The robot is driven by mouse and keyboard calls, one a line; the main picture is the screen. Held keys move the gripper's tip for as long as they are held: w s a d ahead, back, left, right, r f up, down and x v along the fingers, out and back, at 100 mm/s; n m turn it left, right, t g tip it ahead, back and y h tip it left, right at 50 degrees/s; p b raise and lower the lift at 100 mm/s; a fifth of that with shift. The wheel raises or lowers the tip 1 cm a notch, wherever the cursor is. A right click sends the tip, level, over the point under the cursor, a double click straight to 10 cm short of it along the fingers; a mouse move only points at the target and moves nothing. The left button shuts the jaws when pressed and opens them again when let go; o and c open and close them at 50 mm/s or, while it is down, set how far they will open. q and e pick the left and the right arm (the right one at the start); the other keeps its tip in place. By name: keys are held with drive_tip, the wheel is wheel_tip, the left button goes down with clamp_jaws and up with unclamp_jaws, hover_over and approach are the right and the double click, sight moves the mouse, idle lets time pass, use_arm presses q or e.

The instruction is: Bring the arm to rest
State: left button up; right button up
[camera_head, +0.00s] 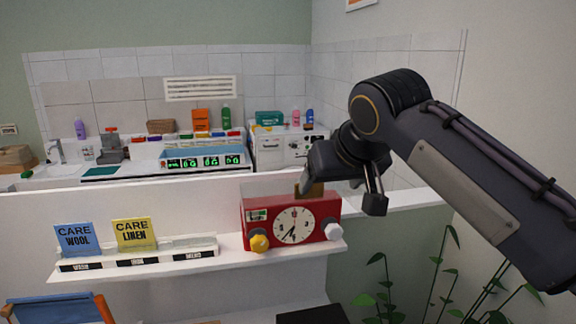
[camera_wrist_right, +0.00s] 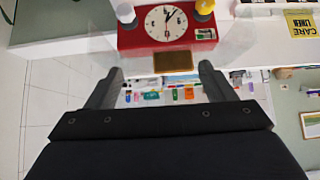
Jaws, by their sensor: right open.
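My right arm comes in from the right in the head view. Its gripper (camera_head: 342,188) hangs above and just behind the red timer box (camera_head: 265,213), over the white ledge. In the wrist view my right gripper (camera_wrist_right: 161,70) is open, its two fingers apart with nothing held between them. The red timer box (camera_wrist_right: 201,35) appears upside down beyond the fingertips, with a brown piece (camera_wrist_right: 172,62) at its top edge. That brown piece (camera_head: 312,189) is partly hidden by the gripper in the head view. My left gripper is not in view.
The white ledge (camera_head: 200,261) carries a blue card (camera_head: 74,240) and a yellow card (camera_head: 134,234) in a labelled rack. A counter with a lit display (camera_head: 205,161) and several bottles stands behind. A plant (camera_head: 440,275) is at the lower right, near the wall.

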drive_tip(key=s+d+f+m+g+b, duration=0.1)
drive_tip(key=s+d+f, duration=0.3)
drive_tip(key=s+f, duration=0.25)
drive_tip(key=s+d+f+g+y+b, duration=0.1)
drive_tip(key=s+d+f, duration=0.2)
drive_tip(key=s+f, duration=0.4)
drive_tip(key=s+d+f+m, duration=0.1)
drive_tip(key=s+d+f, duration=0.35)
drive_tip(key=f, duration=0.45)
drive_tip(key=s+a+f+m+y+b, duration=0.1)
drive_tip(key=s+a+f, duration=0.2)
drive_tip(key=s+f, duration=0.5)
wheel_tip(320, 180, down, 2)
drive_tip(key=shift+f+g, duration=0.1)
drive_tip(key=shift+g, duration=0.3)
drive_tip(key=shift+s, duration=0.1)
